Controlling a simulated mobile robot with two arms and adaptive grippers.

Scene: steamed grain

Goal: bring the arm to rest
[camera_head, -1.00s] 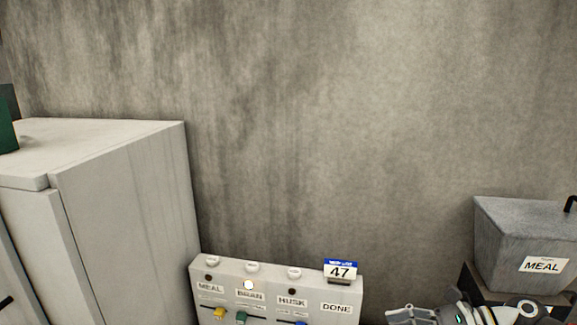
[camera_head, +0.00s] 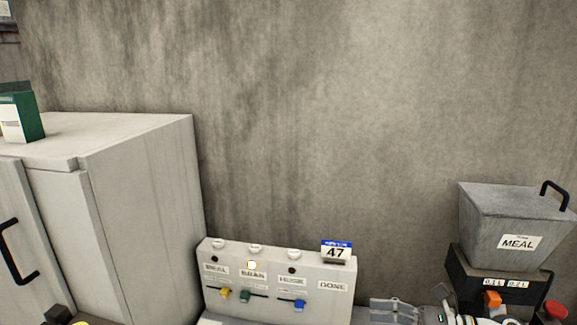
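One grey gripper (camera_head: 392,310) of mine shows at the bottom edge, right of the control panel, its fingers pointing left. Its arm runs off to the right, so I take it as my right one. It is cut off by the frame, and I cannot tell whether its fingers are apart. I see nothing held in it. My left gripper is not in view.
A panel (camera_head: 320,272) labelled MEAL, BRAN, HUSK and DONE stands low in the middle, its BRAN lamp (camera_head: 252,265) lit. A grey MEAL hopper (camera_head: 490,225) is at right, near a red button (camera_head: 556,310). A pale cabinet (camera_head: 145,215) fills the left.

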